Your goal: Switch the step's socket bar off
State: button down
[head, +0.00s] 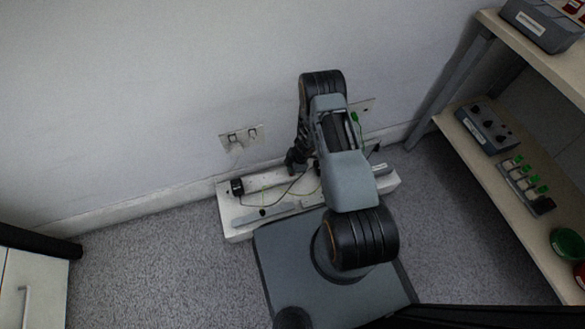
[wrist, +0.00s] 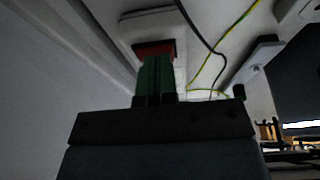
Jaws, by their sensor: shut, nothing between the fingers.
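In the wrist view my gripper (wrist: 154,75) is shut and empty, its green fingertips close together. The tips overlap the lower edge of a red switch (wrist: 152,48) on a pale housing (wrist: 148,24), which looks like the socket bar. I cannot tell whether the tips touch the switch or which way it is set. In the head view the white step (head: 236,226) stands against the wall. My arm hides part of the step and the socket bar, and my gripper (head: 296,160) shows only as a dark shape at the step's back edge.
A black cable (wrist: 188,35) and a yellow-green wire (wrist: 225,45) run beside the gripper. A wall socket (head: 240,137) is above the step. A black cylinder (head: 237,186) stands on the step's left end. Shelves (head: 510,195) with devices stand right; carpet (head: 150,265) is clear left.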

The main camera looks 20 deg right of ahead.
jog(key=shift+r+p, duration=0.6)
jog(key=shift+p, duration=0.05)
jog(key=r+p, duration=0.4)
jog(key=shift+w, duration=0.25)
notch_tip(320, 180, up, 8)
jog(key=w+d+p, duration=0.1)
jog(key=d+p, duration=0.1)
jog(key=p, duration=0.1)
jog(key=shift+w+d+p, duration=0.3)
jog(key=shift+w+d, duration=0.1)
jog(key=shift+s, duration=0.1)
